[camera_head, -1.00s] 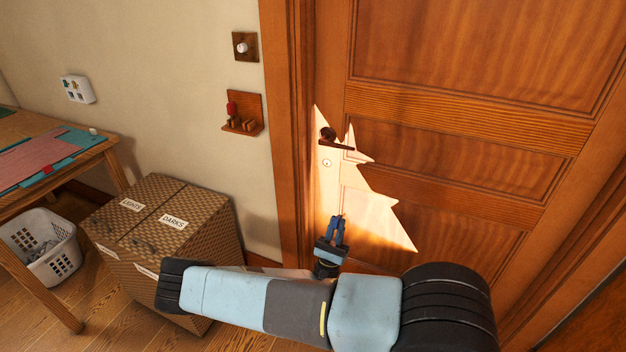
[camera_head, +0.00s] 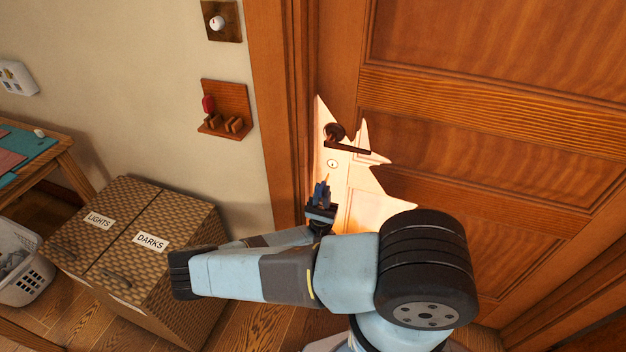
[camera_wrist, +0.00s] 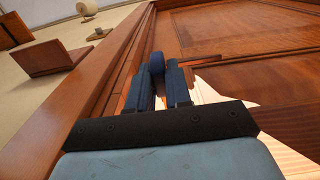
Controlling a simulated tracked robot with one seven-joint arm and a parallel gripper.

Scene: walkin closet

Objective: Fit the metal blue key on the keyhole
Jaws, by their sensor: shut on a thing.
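My gripper (camera_head: 321,192) is in front of the door's left edge, a little below the keyhole (camera_head: 333,163). It is shut on a blue key, whose round blue head (camera_wrist: 157,62) shows between the fingertips in the wrist view. In the head view the key is too small and too covered by the fingers to make out its shape. The keyhole is a small round fitting on the door (camera_head: 470,130), below the dark door handle (camera_head: 345,142). The keyhole cannot be made out in the wrist view.
A wooden wall holder (camera_head: 228,112) with a red item and a round knob on a plate (camera_head: 220,22) are on the wall at left. A wicker hamper (camera_head: 130,245) stands below. A white basket (camera_head: 25,265) and a table (camera_head: 50,165) are further left.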

